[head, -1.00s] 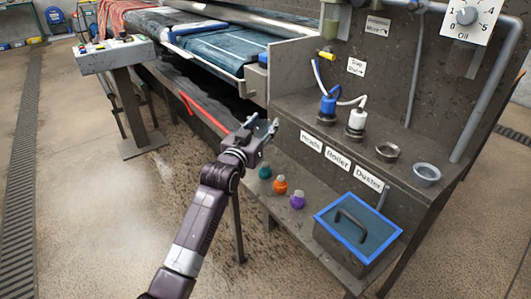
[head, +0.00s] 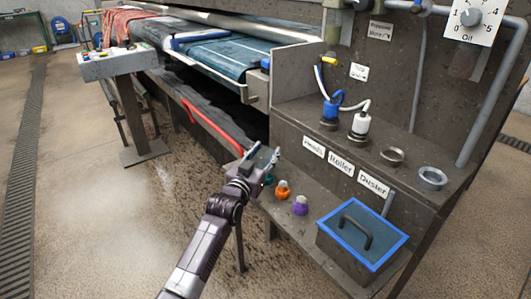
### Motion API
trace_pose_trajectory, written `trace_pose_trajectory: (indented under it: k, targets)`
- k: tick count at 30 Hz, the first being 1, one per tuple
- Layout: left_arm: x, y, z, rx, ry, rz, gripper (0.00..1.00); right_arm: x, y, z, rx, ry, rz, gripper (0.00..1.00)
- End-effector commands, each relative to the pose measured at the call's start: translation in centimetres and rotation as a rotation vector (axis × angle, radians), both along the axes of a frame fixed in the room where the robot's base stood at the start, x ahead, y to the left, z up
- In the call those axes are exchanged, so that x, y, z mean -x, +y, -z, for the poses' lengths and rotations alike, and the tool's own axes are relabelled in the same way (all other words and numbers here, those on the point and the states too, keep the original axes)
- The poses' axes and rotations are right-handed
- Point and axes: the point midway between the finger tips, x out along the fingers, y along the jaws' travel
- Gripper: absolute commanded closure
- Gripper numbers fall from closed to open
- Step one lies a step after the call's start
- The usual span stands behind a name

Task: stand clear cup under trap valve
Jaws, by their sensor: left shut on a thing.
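My left gripper (head: 264,154) is in front of the machine's lower shelf, its fingers pointing up and away. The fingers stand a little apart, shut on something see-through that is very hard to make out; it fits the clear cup. The trap valve, with a yellow handle (head: 328,59), is on the upright panel beside a small label (head: 359,72), above and right of my gripper. My right gripper is not in view.
Orange (head: 283,191) and purple (head: 300,206) bottles and a blue-rimmed lidded box (head: 345,256) are on the lower shelf.

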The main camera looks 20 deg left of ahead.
Motion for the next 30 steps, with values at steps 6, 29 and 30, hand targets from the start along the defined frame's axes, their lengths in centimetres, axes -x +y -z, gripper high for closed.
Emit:
trace_pose_trajectory:
  k: [6,29,30]
  targets:
    - [0.0,0.0,0.2,0.000,0.001,0.000,0.43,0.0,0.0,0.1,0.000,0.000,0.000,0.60]
    - [7.1,0.8,-0.2,-0.001,0.003,0.000,0.43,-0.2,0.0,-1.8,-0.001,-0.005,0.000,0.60]
    - [7.8,0.9,-0.1,-0.001,0.003,0.000,0.43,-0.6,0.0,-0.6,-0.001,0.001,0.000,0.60]
